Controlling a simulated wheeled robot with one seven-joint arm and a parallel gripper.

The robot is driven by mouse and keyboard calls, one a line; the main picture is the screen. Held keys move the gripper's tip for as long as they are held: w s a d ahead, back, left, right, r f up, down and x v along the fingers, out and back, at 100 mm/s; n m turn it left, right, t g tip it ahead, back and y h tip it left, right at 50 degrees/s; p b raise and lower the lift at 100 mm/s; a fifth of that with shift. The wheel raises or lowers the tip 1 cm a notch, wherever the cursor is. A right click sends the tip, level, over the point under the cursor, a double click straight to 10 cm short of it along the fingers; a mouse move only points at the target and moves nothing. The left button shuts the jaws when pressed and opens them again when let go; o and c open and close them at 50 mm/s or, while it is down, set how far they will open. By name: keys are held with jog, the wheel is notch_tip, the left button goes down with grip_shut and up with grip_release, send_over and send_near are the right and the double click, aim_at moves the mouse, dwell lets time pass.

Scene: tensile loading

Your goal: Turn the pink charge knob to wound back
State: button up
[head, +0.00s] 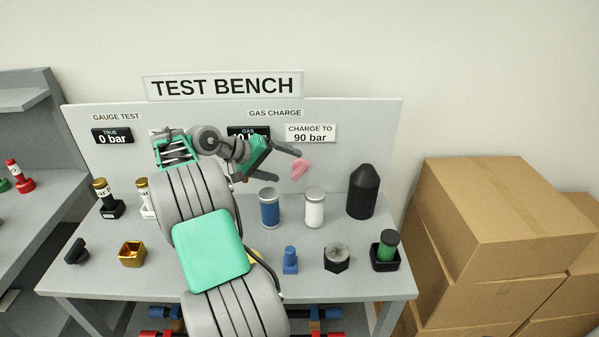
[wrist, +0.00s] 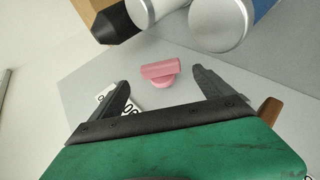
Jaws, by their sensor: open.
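The pink charge knob (head: 300,168) is on the upright back panel of the test bench, below the "CHARGE TO 90 bar" label (head: 310,133). My gripper (head: 287,163) is open and empty, just left of the knob in the head view. In the wrist view the knob (wrist: 161,72) has a bar-shaped grip on a round base. It lies ahead of and between the two spread fingers of my gripper (wrist: 161,86), apart from both. The gas display (head: 248,133) is partly hidden by my arm, so its reading is not fully legible.
A blue cylinder (head: 269,207), a white cylinder (head: 314,207) and a black pointed cylinder (head: 363,192) stand below the knob. A blue piece (head: 290,260), a hex nut (head: 336,257) and a green-topped part (head: 386,249) stand nearer the front. Cardboard boxes (head: 490,215) are stacked at right.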

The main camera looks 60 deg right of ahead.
aim_at(298, 169)
jog(key=x, duration=0.7)
jog(key=shift+d, duration=0.15)
jog(key=shift+c, duration=0.4)
jog(key=c, duration=1.3)
